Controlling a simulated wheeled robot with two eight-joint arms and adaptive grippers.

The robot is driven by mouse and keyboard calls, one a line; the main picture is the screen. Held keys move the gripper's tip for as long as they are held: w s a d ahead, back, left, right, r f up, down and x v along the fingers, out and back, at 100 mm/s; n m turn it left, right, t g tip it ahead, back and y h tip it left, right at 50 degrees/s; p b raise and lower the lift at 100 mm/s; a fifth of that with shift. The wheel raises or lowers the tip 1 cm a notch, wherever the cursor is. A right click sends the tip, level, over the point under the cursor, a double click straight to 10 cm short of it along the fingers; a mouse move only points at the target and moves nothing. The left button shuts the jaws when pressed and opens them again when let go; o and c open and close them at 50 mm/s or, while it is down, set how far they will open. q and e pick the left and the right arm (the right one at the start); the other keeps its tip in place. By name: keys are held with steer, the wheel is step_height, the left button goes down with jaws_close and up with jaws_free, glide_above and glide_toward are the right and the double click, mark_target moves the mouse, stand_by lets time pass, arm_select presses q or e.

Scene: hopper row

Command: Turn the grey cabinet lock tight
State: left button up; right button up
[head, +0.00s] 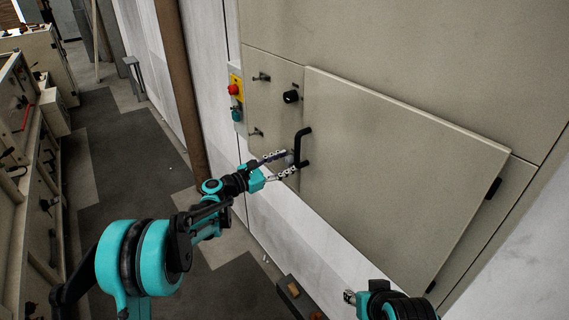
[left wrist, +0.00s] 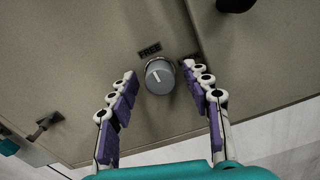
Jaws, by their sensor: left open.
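The grey lock (left wrist: 159,75) is a round knob on the beige cabinet front in the left wrist view. Its white pointer line tilts up and slightly left, toward the FREE label (left wrist: 149,50). A second label to the right is partly hidden by a finger. My left gripper (left wrist: 158,82) is open, with one finger on each side of the knob; I cannot tell whether either finger touches it. In the head view the left gripper (head: 291,161) is at the cabinet, just left of the black door handle (head: 299,148). My right gripper (head: 350,297) shows only partly at the bottom edge.
The large cabinet door (head: 395,165) stands right of the handle. A black knob (head: 291,96) and small latches sit above on the panel. A red button (head: 233,89) is on a box to the left. A brown post (head: 180,90) stands further left; grey floor lies below.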

arm_select(q)
jaws_close()
steer(key=shift+m, duration=0.3)
steer(key=m+b, duration=0.1)
steer(key=m, duration=0.2)
steer(key=shift+f+m, duration=0.1)
steer(key=shift+m, duration=0.2)
steer(key=m+b, duration=0.1)
steer(key=m, duration=0.3)
steer(key=shift+m, duration=0.3)
steer(key=m+b, duration=0.1)
steer(key=m, duration=0.3)
steer(key=shift+m, duration=0.3)
steer(key=shift+s+m+b, duration=0.1)
steer(key=shift+m+b, duration=0.2)
steer(key=shift+m, duration=1.9)
